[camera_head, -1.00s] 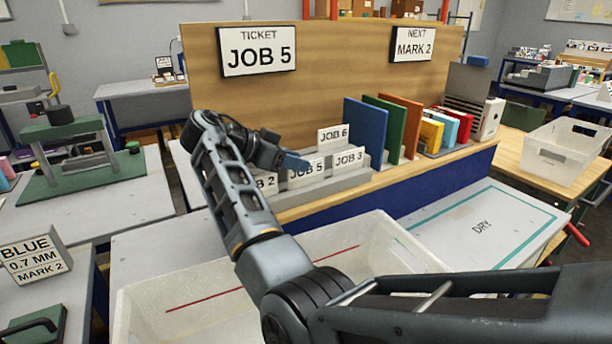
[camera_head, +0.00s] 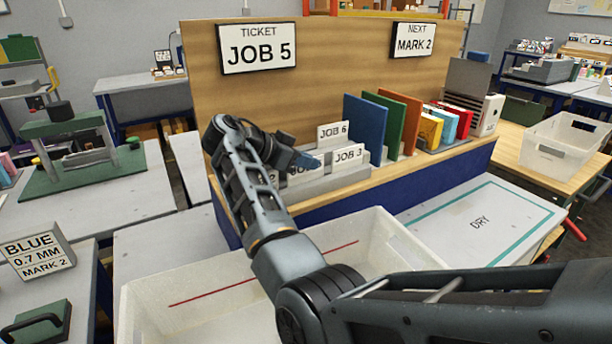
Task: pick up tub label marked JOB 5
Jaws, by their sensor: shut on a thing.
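The white JOB 5 label (camera_head: 300,175) stands in the front row of the grey stepped label rack (camera_head: 326,185), between a label ending in 2 on its left and the JOB 3 label (camera_head: 348,155) on its right. My gripper (camera_head: 308,161) is at the top edge of the JOB 5 label and covers most of its text. It is shut on that label, though the fingers are small and the contact is hard to see. The label appears still seated in the rack. The JOB 6 label (camera_head: 332,131) stands in the row behind.
A wooden back panel (camera_head: 310,85) carries the JOB 5 ticket sign (camera_head: 257,49). A translucent tub (camera_head: 215,318) lies in front, below my arm.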

